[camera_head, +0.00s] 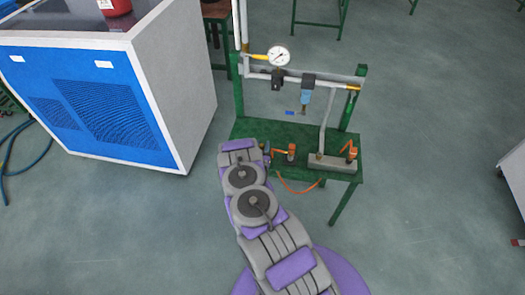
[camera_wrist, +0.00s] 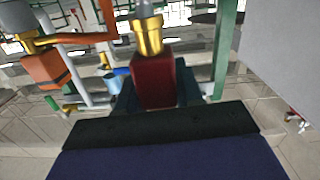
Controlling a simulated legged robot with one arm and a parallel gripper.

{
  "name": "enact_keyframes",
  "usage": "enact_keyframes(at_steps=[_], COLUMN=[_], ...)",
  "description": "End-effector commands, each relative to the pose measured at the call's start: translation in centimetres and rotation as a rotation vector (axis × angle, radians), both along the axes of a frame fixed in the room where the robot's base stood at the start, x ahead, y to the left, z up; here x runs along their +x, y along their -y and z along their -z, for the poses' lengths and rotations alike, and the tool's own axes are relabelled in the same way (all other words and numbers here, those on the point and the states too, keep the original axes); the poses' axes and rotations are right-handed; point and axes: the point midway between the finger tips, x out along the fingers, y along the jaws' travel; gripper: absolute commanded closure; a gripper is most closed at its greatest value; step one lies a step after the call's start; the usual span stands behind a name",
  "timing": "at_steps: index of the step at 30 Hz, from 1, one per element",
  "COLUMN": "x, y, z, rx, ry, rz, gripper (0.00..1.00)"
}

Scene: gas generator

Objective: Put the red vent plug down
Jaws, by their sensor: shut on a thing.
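The red vent plug (camera_wrist: 153,80) is a dark red block in the middle of the wrist view. My gripper (camera_wrist: 156,92) is shut on it, with one dark finger on each side. A brass fitting (camera_wrist: 148,36) on a grey stem meets the plug's far end; I cannot tell whether they are joined. In the head view my arm reaches to the left end of the green bench (camera_head: 338,172). The gripper's fingers and the plug are too small and covered there to make out clearly.
An orange-bodied fitting (camera_head: 291,152) stands on the bench just right of my arm's end, and another orange fitting (camera_head: 351,151) is at the right. A pressure gauge (camera_head: 278,56) and pipes rise behind. A blue-and-white cabinet (camera_head: 95,105) stands left.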

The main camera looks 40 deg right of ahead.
Motion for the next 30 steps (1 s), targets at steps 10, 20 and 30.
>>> enact_keyframes(at_steps=[10, 20, 30], x=[0.7, 0.7, 0.7], y=[0.6, 0.7, 0.6], z=[2.1, 3.5, 3.5], rx=[0.0, 0.001, 0.001], ry=[0.0, 0.002, 0.001], rz=[0.0, 0.001, 0.0], gripper=[1.0, 1.0, 0.39])
